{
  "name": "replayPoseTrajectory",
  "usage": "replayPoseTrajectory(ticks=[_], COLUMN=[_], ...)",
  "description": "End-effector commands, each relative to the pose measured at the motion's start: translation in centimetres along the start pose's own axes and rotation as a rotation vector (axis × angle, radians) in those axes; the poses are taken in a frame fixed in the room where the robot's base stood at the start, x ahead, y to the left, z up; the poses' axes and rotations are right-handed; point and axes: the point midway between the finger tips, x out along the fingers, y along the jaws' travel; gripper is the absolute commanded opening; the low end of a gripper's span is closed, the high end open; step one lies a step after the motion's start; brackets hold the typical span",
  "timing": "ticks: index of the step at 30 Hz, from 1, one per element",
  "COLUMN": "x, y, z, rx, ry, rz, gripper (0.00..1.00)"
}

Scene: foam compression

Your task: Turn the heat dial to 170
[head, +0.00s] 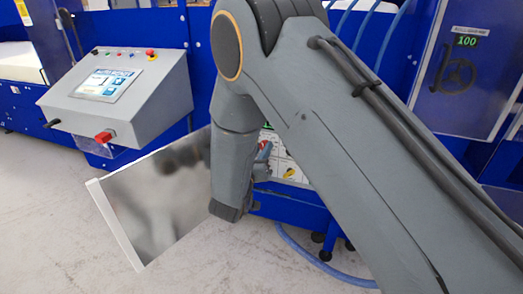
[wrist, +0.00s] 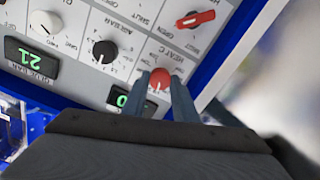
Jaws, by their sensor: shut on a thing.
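The heat dial (wrist: 159,80) is a small red knob on a white panel (wrist: 135,20), seen upside down in the wrist view and labelled HEAT C. My gripper (wrist: 162,84) has one dark finger on each side of the dial and is shut on it. A green display (wrist: 119,99) beside the dial is partly cut off by my gripper, so its number cannot be read. In the head view my arm covers most of the panel (head: 283,160) and hides the dial.
Near the dial are a red open/shut switch (wrist: 196,18), a black knob (wrist: 104,51), a pale knob (wrist: 45,22) and a green-digit display (wrist: 32,60). A grey console (head: 130,100) stands left, with a tilted metal sheet (head: 160,195) below it. A display (head: 467,41) at right reads 100.

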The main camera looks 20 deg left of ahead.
Motion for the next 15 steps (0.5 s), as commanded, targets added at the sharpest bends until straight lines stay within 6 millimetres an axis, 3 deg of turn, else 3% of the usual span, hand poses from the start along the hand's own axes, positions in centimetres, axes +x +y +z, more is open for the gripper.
replayPoseTrajectory(ticks=[15], x=[0.07], y=[-0.1], z=[0.08], rx=[0.374], ry=[0.003], rz=[-0.002], gripper=[0.04])
